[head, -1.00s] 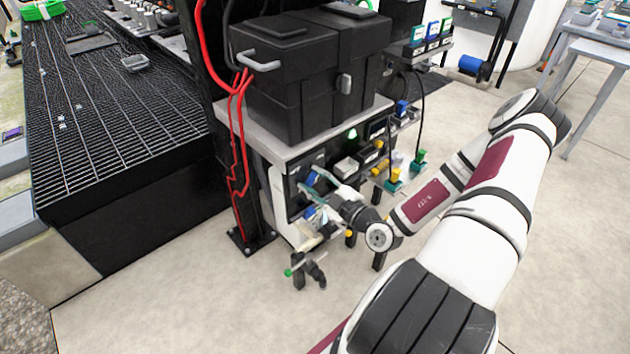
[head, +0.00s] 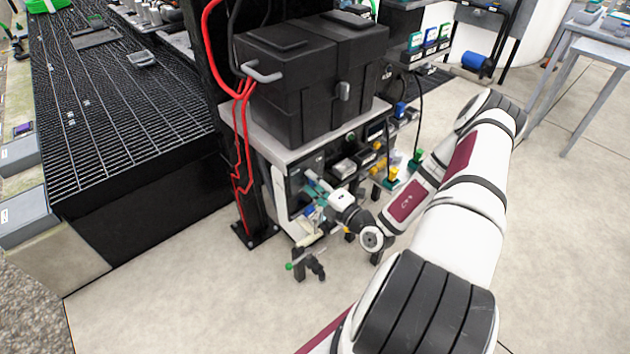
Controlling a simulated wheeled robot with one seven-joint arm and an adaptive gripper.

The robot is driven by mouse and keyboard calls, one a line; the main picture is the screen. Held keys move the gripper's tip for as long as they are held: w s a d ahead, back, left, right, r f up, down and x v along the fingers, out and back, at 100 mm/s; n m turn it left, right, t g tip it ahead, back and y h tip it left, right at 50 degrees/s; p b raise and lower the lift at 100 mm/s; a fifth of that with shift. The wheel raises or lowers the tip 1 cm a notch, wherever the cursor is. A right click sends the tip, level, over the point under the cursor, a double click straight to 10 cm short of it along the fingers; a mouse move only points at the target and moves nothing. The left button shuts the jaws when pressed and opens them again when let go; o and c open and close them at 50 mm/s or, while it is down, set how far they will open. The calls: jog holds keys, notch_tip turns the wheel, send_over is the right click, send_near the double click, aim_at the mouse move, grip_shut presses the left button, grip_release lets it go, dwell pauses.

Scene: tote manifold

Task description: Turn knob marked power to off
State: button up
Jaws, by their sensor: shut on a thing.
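A dark control panel (head: 295,178) is on the front of the white-sided unit under the grey shelf. I cannot read the power marking or the knob's pointer at this size. A round green indicator (head: 350,137) to the upper right of the gripper looks dark. A blue part (head: 308,211) shows just below the fingers.
A black tote (head: 300,70) stands on the grey shelf (head: 265,130) above the panel. Red cables (head: 238,130) run down the black post at left.

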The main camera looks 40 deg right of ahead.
jog(key=n+p, duration=0.1)
jog(key=n, duration=0.3)
jog(key=shift+f+n, duration=0.1)
jog(key=shift+n, duration=0.2)
jog(key=shift+f+n+p, duration=0.15)
jog(key=shift+n+p, duration=0.3)
jog(key=shift+n, duration=1.25)
jog(key=shift+d, duration=0.1)
jog(key=o, duration=1.2)
jog(key=shift+c, duration=0.2)
jog(key=s, duration=1.2)
jog(key=shift+d, duration=0.2)
